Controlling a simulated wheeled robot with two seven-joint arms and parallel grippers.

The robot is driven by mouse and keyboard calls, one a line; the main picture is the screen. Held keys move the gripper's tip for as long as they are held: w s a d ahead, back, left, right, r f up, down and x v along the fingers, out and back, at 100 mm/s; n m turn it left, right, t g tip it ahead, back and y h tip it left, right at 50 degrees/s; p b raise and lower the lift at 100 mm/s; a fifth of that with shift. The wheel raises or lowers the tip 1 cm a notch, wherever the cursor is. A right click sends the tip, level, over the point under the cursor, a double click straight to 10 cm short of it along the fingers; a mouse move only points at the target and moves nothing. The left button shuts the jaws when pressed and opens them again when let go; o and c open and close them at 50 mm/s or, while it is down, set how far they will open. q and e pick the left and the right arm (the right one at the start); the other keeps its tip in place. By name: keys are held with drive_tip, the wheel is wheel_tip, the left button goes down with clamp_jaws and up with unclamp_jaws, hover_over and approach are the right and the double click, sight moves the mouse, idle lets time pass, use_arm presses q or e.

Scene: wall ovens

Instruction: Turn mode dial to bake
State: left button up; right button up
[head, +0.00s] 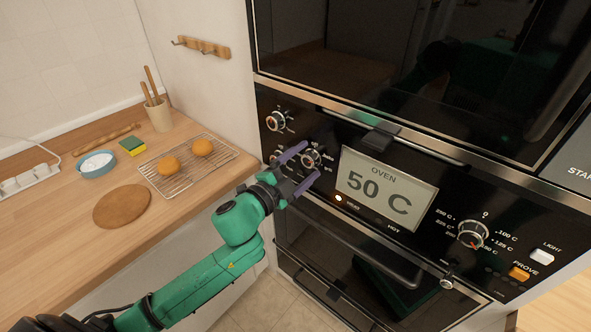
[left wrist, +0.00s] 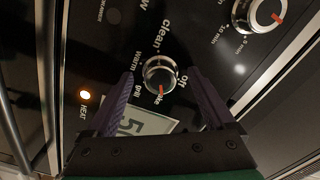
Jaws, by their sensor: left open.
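The mode dial (head: 311,158) is a round metal-rimmed knob left of the oven display. In the left wrist view the mode dial (left wrist: 160,75) has a red mark at its lower edge, pointing down in the picture, between the "grill" label and the partly hidden "bake" label. My left gripper (head: 305,166) is open, with its purple fingers on opposite sides of the dial. In the left wrist view the left gripper (left wrist: 162,76) shows a gap between each finger and the knob. My right gripper is out of view.
The oven display (head: 388,188) reads 50 C. A timer dial (head: 275,120) sits up and left, a temperature dial (head: 472,233) at right. Metal handle bars run above and below the panel. The wooden counter (head: 60,220) at left holds a wire rack (head: 185,183) with buns.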

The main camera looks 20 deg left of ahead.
use_arm(q)
drive_tip(key=shift+s+a+f, duration=0.15)
drive_tip(key=shift+s+f, duration=0.05)
drive_tip(key=shift+s, duration=0.2)
drive_tip(key=b+v, duration=0.3)
drive_tip(key=v, duration=1)
drive_tip(key=shift+s+r, duration=0.15)
drive_tip(key=shift+s, duration=0.15)
